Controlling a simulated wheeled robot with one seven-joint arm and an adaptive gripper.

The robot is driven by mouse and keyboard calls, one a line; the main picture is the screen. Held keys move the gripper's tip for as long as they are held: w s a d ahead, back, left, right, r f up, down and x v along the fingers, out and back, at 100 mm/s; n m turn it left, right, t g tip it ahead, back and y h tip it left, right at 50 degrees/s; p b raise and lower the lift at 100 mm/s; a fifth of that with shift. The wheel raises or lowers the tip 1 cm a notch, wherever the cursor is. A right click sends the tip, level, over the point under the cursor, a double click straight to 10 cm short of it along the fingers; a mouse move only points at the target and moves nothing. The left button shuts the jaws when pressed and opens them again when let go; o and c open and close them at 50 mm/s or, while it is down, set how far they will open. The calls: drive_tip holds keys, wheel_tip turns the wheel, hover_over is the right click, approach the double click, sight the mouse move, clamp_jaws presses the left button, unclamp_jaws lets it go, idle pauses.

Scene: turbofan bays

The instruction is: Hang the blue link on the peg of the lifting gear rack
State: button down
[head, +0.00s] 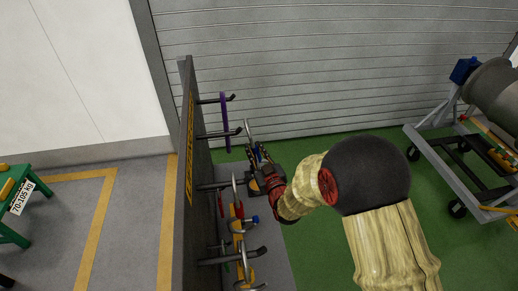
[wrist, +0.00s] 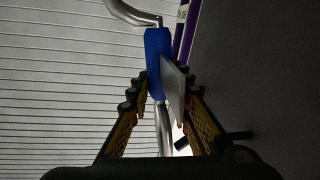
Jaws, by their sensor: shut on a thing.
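My gripper (wrist: 163,82) is shut on the blue link (wrist: 157,50), a blue block with silver curved ends, one reaching up and one running down between the fingers. In the head view my gripper (head: 258,158) is beside the lifting gear rack (head: 185,150), a dark upright panel with several black pegs. The link's silver end (head: 247,129) shows above my gripper, close to the tip of an upper peg (head: 220,134); I cannot tell whether they touch. A dark peg (wrist: 238,135) shows at lower right in the wrist view, apart from the link. The link's blue part is mostly hidden in the head view.
A purple sling (head: 225,120) hangs on the upper pegs. Lower pegs hold orange and silver gear (head: 238,225) below my gripper. A ribbed shutter (head: 300,75) stands behind. A wheeled engine stand (head: 440,150) is at right, a green table (head: 20,200) at left.

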drive_tip(key=s+a+f, duration=0.1)
drive_tip(key=a, duration=0.5)
drive_tip(key=shift+s+f+b, duration=0.25)
drive_tip(key=shift+f+b, duration=0.15)
drive_tip(key=shift+b, duration=0.05)
idle(0.4)
drive_tip(key=shift+a+f, duration=0.1)
idle(0.8)
drive_tip(key=c, duration=1.6)
unclamp_jaws()
drive_tip(key=shift+s, duration=0.1)
drive_tip(key=shift+o, duration=0.3)
drive_tip(key=shift+f, duration=0.2)
drive_tip(key=shift+r, duration=0.1)
